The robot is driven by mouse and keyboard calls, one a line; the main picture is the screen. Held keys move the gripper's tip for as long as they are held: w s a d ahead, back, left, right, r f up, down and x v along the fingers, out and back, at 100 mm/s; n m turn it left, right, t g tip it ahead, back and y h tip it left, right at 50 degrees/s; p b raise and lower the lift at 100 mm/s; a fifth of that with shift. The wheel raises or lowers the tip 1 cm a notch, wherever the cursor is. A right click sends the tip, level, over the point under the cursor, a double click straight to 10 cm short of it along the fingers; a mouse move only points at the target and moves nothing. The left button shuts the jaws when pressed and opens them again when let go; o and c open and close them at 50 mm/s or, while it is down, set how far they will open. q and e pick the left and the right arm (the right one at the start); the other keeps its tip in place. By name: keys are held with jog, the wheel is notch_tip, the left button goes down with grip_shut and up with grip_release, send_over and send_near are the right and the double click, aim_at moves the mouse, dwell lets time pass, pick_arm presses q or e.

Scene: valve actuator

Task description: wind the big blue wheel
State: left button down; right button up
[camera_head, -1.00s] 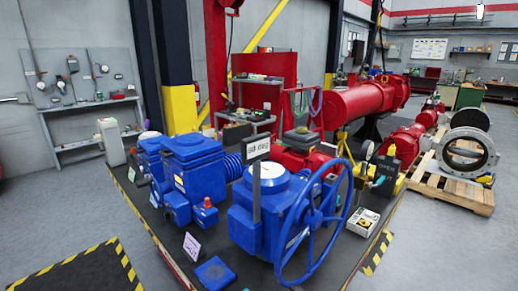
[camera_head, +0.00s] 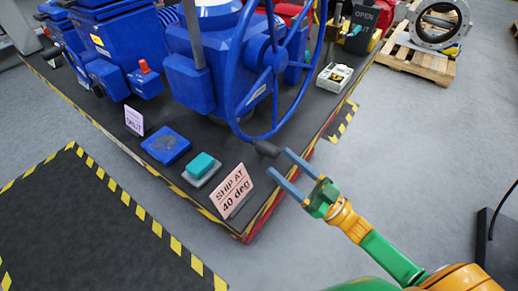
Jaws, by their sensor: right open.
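The big blue wheel (camera_head: 277,60) stands upright on the side of the blue actuator (camera_head: 194,82), in the upper middle of the head view. Its top is cut off by the picture edge. A dark knob (camera_head: 266,149) shows just below the bottom of its rim. My right gripper (camera_head: 277,161) reaches in from the lower right. Its two blue fingers are apart, with their tips close to the knob. I cannot tell whether they touch it. My left gripper is not in view.
The dark bench (camera_head: 205,137) has a striped edge. A sign reading "SHIP AT 40 deg" (camera_head: 232,190), a teal button (camera_head: 201,165) and a blue plate (camera_head: 166,146) sit near its front corner. A white device (camera_head: 335,77) sits right of the wheel. Grey floor (camera_head: 430,150) is clear at right.

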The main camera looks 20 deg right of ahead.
aim_at(268, 150)
jog(key=p+x, duration=0.1)
jog(key=x, duration=0.4)
jog(key=shift+w+r, duration=0.2)
jog(key=shift+r, duration=0.05)
jog(key=shift+w+a, duration=0.15)
jog(key=shift+a, duration=0.05)
jog(key=shift+f, duration=0.1)
grip_shut()
dwell(0.8)
